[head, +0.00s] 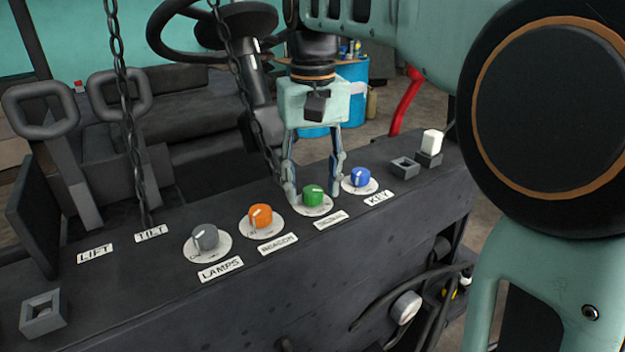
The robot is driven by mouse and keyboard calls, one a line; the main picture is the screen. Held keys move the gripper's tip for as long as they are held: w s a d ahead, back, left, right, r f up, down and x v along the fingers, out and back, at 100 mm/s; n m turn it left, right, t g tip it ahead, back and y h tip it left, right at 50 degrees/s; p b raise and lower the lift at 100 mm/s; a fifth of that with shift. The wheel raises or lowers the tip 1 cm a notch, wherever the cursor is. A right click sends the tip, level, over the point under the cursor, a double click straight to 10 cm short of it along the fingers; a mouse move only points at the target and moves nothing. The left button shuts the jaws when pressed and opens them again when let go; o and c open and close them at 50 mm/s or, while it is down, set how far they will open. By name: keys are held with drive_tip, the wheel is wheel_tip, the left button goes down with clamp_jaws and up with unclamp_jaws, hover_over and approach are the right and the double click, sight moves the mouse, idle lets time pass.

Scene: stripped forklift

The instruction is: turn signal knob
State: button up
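The green knob (313,193) stands on a round white dial on the dark panel, between the orange and blue knobs. The label (331,220) in front of it is too small to read surely; it may be the signal knob. My gripper (315,190) points down over the green knob with its fingers spread apart. One finger is to the left of the knob and one to the right, behind it. A gap shows between the knob and each finger; whether either touches the panel I cannot tell.
On the panel are a grey knob (205,237) labelled LAMPS, an orange knob (260,216) labelled BEACON and a blue knob (358,177) labelled KEY, close to my right finger. A white switch (431,142) stands farther right. A chain (246,90) hangs left of my gripper.

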sight(312, 190)
wheel_tip(312, 190, up, 12)
idle(0.8)
